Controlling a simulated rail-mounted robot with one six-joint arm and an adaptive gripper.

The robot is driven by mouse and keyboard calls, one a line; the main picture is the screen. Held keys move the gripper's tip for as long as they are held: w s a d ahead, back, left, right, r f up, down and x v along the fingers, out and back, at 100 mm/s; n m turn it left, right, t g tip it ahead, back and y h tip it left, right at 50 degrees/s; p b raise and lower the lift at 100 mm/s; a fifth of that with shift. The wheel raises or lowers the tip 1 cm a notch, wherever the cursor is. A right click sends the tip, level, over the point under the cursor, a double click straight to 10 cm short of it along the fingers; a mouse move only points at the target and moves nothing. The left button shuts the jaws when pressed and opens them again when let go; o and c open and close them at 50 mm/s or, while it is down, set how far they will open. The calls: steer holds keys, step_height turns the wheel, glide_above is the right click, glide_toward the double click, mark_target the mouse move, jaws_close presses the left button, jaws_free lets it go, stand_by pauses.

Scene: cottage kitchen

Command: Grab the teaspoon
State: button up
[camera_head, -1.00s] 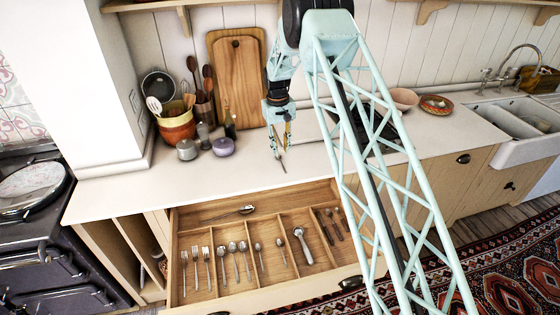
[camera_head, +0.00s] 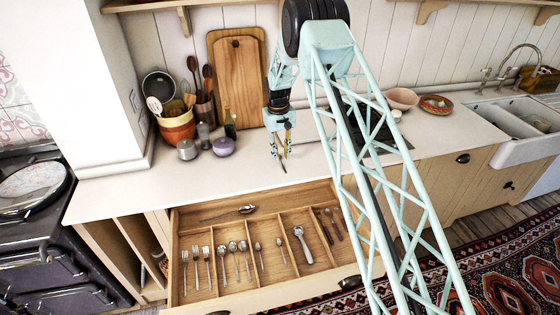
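Small spoons that look like teaspoons lie in the middle compartments of the open drawer: one small spoon (camera_head: 259,256) and, to its right, another small spoon (camera_head: 281,250). My gripper (camera_head: 281,152) hangs above the worktop behind the drawer, pointing down. It is apart from the cutlery in the drawer. A thin dark tip shows below its fingers; I cannot tell whether this is a fingertip or a held thing. The fingers are too small in view to tell whether they are open or shut.
The open drawer (camera_head: 172,275) also holds forks (camera_head: 195,262), larger spoons (camera_head: 233,250), a long spoon (camera_head: 228,212) at the back and dark-handled pieces (camera_head: 325,225). The worktop's left front (camera_head: 130,195) is clear.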

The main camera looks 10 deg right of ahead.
mark_target(282, 164)
steer(key=shift+d+f+p, duration=0.15)
steer(key=shift+f+p, duration=0.25)
steer(key=shift+f, duration=1.45)
steer(key=shift+c, duration=0.2)
jaws_close()
